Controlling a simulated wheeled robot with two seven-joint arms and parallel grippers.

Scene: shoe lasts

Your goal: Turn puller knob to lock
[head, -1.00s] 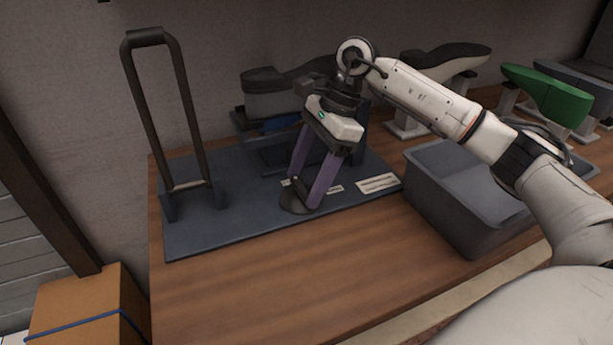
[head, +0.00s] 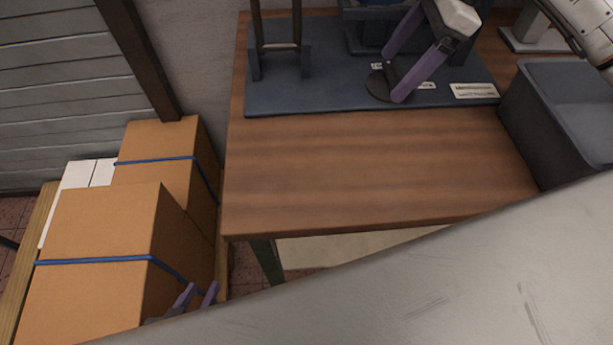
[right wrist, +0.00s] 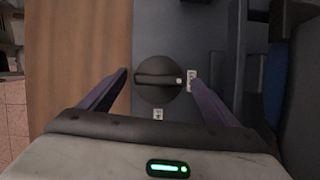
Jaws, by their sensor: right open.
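The dark round knob (head: 379,87) sits on the blue-grey base board (head: 330,97). In the right wrist view the knob (right wrist: 158,92) has a raised bar lying crosswise, with a white dot at its right end facing a small label (right wrist: 191,80). Another label (right wrist: 158,114) is below the knob. My right gripper (head: 394,76) is open, its purple fingers pointing down at either side of the knob; contact cannot be told. My left gripper (head: 200,289) shows at the bottom left, its two fingertips apart and empty, partly hidden behind my own pale body part.
A dark upright frame (head: 278,46) stands on the board left of the knob. A grey bin (head: 560,120) stands at the right. Strapped cardboard boxes (head: 105,225) are left of the wooden table (head: 350,180). The table's front is clear.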

